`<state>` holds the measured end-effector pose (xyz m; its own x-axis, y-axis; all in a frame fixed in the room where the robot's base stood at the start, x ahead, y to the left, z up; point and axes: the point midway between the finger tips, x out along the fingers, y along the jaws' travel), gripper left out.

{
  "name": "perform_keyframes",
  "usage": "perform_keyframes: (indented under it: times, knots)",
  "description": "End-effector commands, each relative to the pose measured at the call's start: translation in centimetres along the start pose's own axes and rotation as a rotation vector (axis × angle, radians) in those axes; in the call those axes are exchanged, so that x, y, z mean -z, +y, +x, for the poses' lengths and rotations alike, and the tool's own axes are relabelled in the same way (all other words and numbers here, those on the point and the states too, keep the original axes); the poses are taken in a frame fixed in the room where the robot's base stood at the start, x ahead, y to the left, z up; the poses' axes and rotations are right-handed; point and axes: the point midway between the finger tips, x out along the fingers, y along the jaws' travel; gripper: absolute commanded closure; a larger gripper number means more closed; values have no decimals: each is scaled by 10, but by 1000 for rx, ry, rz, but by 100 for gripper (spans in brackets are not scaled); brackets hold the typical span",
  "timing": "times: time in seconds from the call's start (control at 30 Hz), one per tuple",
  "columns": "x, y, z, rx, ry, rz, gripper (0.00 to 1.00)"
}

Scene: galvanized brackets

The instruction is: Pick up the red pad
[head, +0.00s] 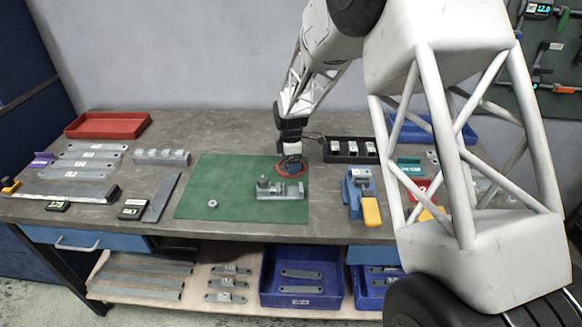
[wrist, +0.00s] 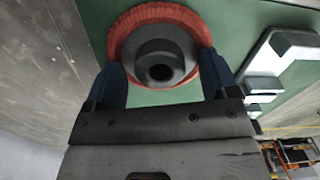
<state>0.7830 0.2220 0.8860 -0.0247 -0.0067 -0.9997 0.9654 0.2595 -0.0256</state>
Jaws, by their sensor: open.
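The red pad (wrist: 125,33) is a round red disc with a grey raised hub (wrist: 160,62) that has a dark hole in its middle. In the head view the pad (head: 281,171) lies near the back right part of the green mat (head: 225,175). My gripper (head: 291,164) points down over it and hides part of it. In the wrist view my gripper (wrist: 163,70) is open, with one blue finger on each side of the hub. I cannot tell whether the fingers touch it.
A grey metal fixture (head: 280,189) stands on the mat just in front of the pad. A black tray with small blocks (head: 350,158) is to the right, and a blue vise-like tool (head: 357,186) stands at the front right. The mat's left half is mostly clear.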

Motion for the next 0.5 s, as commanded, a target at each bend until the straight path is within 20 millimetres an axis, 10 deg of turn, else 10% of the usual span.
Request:
perform_keyframes:
  times: [0.13, 0.5]
  knots:
    - [0, 0, 0, 0, 0, 0, 20]
    - [0, 0, 0, 0, 0, 0, 77]
